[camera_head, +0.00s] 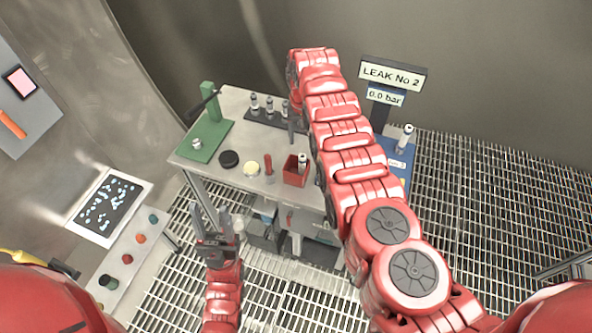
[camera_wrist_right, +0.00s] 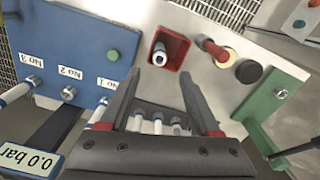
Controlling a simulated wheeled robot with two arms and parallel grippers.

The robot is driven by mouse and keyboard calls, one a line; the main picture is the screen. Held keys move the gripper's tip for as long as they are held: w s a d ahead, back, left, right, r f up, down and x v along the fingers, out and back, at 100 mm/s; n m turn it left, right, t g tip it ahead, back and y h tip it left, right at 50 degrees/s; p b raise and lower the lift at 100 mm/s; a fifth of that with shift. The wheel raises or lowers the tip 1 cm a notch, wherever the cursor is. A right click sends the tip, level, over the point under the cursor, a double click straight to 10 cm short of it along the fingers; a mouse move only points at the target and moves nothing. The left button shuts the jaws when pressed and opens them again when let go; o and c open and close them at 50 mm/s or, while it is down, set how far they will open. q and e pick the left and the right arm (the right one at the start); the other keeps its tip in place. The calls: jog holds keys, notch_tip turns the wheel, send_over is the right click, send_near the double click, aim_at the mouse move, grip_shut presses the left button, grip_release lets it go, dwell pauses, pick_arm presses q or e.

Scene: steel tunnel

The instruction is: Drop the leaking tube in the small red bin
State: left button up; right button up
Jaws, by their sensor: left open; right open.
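The small red bin (camera_head: 289,180) stands near the front edge of the steel table, and also shows in the right wrist view (camera_wrist_right: 177,51). A tube with a pale end (camera_head: 302,162) is inside it, seen end-on in the wrist view (camera_wrist_right: 159,55). Nothing grips that tube. My right gripper (camera_wrist_right: 158,78) is open and empty, above the table, with the bin just beyond its fingertips in the wrist view; my arm mostly hides it in the head view. My left gripper (camera_head: 216,215) is open and empty, in front of the table.
A sign (camera_head: 392,76) reads "LEAK No 2" and "0.0 bar". The blue stand (camera_wrist_right: 80,38) has numbered fittings; No 2 (camera_wrist_right: 69,92) looks empty. Several tubes (camera_head: 269,104) stand at the table's back. A green fixture (camera_head: 207,138), black disc (camera_head: 229,159) and cream disc (camera_head: 251,168) are left of the bin.

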notch_tip(320, 180, up, 14)
jog(key=shift+r+b, duration=0.2)
jog(key=shift+b, duration=0.15)
dwell(0.5)
